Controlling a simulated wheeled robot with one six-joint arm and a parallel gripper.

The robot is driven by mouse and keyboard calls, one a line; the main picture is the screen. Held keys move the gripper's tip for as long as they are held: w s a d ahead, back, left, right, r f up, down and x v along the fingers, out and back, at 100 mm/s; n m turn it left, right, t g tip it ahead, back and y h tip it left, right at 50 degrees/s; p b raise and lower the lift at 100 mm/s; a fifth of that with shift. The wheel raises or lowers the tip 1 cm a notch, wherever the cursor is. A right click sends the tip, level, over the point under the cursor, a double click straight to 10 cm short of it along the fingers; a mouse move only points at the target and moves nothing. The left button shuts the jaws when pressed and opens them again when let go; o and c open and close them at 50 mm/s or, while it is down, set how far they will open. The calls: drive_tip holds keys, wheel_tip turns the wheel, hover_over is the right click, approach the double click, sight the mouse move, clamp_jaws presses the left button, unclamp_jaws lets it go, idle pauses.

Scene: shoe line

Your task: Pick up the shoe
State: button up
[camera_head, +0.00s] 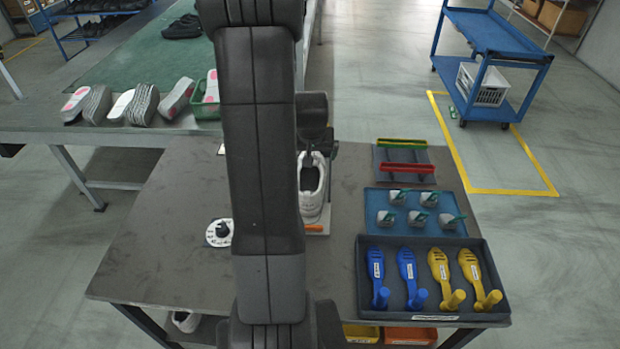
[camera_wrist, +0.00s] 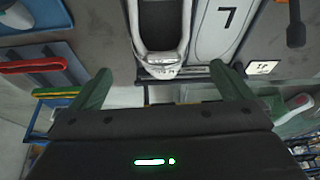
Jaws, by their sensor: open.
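A white shoe (camera_head: 312,187) with a dark inside stands on the grey table, partly hidden behind my arm in the head view. In the wrist view the shoe (camera_wrist: 160,55) is at the top centre, its rounded end towards me. My gripper (camera_wrist: 160,70) is open, with one green finger on either side of the shoe's near end. The shoe is not clamped; I cannot tell how far above or beyond it the fingers are. In the head view my arm hides most of the gripper.
A white plate marked 7 (camera_wrist: 222,28) lies close beside the shoe. A tray of blue and yellow tools (camera_head: 365,292), a blue mat with several small parts (camera_head: 373,199) and a rack with red and green bars (camera_head: 390,179) are to the right. The table's left front is mostly clear.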

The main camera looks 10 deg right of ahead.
approach(311, 173)
drive_tip(key=shift+f+p, duration=1.05)
drive_tip(key=shift+f, duration=0.55)
drive_tip(key=shift+c, duration=0.4)
drive_tip(key=c, duration=1.1)
drive_tip(key=shift+c, duration=1.3)
drive_tip(key=shift+r, duration=0.1)
